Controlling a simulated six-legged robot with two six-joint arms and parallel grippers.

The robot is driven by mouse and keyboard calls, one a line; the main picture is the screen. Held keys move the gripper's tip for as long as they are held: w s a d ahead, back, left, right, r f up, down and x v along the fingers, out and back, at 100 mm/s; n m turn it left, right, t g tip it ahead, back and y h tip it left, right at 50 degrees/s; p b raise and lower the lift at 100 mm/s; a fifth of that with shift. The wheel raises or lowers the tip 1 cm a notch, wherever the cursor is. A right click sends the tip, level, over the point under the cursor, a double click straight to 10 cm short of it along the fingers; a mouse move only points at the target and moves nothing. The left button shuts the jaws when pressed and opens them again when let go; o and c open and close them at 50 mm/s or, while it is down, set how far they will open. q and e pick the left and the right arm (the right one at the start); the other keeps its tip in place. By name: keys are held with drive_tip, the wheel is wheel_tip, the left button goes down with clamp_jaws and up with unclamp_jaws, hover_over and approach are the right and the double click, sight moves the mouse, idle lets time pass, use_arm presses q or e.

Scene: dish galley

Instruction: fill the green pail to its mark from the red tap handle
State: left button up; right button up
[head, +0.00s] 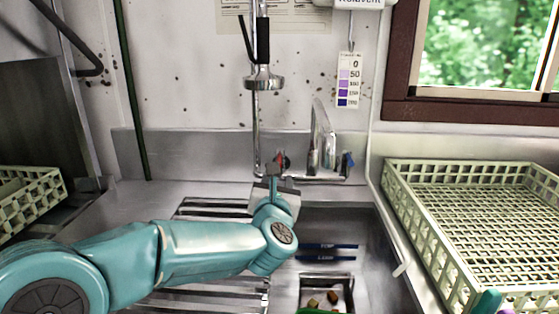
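The red tap handle (283,162) is on the left side of the tap at the back wall of the sink. The metal spout (322,140) rises to its right, with a blue handle (348,160) beyond. My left gripper (274,184) is just below and in front of the red handle, its fingers pointing at the tap. I cannot tell whether it touches the handle, or whether its fingers are open or shut. A sliver of green (315,311) at the bottom edge may be the pail; its mark and contents are hidden.
A slatted drainer (205,209) lies under my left arm. The sink basin (345,226) has a square drain opening with small brownish pieces. A pale dish rack (440,235) fills the right, another (30,190) the left. A spray hose (263,80) hangs above the tap.

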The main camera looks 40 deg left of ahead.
sight(279, 159)
use_arm(q)
drive_tip(key=p+x, duration=0.1)
drive_tip(key=x, duration=1)
drive_tip(key=shift+p, duration=0.3)
drive_tip(key=shift+c, duration=0.4)
clamp_jaws()
